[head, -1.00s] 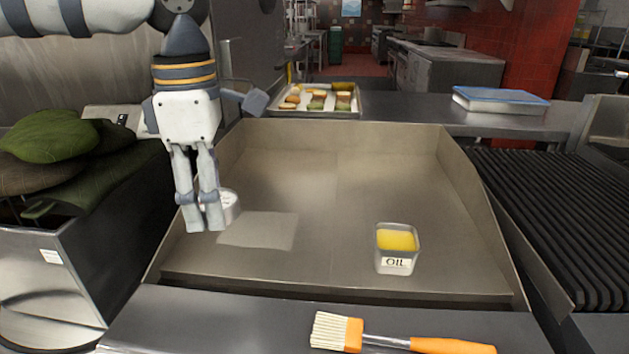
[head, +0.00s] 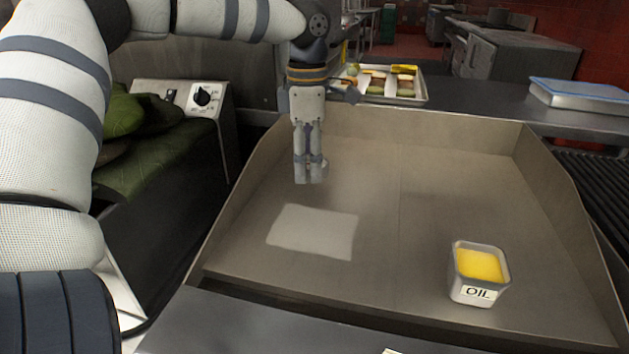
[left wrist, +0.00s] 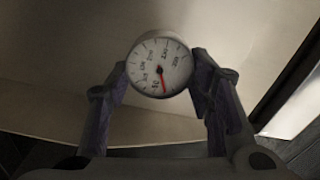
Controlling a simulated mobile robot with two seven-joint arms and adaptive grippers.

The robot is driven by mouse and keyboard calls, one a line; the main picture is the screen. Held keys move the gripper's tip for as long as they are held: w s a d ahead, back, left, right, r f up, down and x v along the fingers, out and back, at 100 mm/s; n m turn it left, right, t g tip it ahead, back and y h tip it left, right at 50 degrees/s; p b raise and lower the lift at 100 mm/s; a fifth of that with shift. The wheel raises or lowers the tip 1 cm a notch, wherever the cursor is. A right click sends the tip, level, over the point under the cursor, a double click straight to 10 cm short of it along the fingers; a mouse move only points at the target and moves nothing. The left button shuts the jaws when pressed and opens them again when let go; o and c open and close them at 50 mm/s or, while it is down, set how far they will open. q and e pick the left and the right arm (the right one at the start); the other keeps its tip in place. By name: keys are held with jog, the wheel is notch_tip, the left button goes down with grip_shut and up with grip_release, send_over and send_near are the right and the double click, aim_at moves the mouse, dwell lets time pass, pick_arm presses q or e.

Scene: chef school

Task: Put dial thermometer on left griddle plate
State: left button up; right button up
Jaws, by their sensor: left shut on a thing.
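The dial thermometer (left wrist: 160,67) has a round white face with black marks and a red needle; it shows in the left wrist view between my fingers. My left gripper (head: 311,180) is shut on it, fingers pointing down over the left part of the griddle. In the head view the thermometer is hidden by the gripper. The griddle's brown-grey surface has a faint seam down the middle; the left plate (head: 255,225) lies left of it, with a pale rectangular patch. I cannot tell whether the thermometer touches the plate. My right gripper is not in view.
A container labelled OIL (head: 478,274) stands on the right part of the griddle. Raised walls edge the griddle at back and sides. A food tray (head: 415,97) and a blue-lidded box (head: 580,97) are behind it. Green leafy things (head: 150,150) lie at left.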

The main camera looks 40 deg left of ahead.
aim_at(308, 157)
pick_arm(q)
jog(key=f, duration=0.1)
jog(key=w+a+f, duration=0.1)
jog(key=shift+w+a+f, duration=0.15)
jog(key=shift+f, duration=0.15)
jog(key=shift+w+a+f, duration=0.15)
jog(key=shift+f, duration=0.85)
jog(key=shift+w+a+f, duration=0.1)
jog(key=shift+a+f, duration=0.05)
jog(key=shift+f, duration=0.8)
jog(key=o, duration=1.2)
notch_tip(308, 157, up, 12)
jog(key=shift+r, duration=0.2)
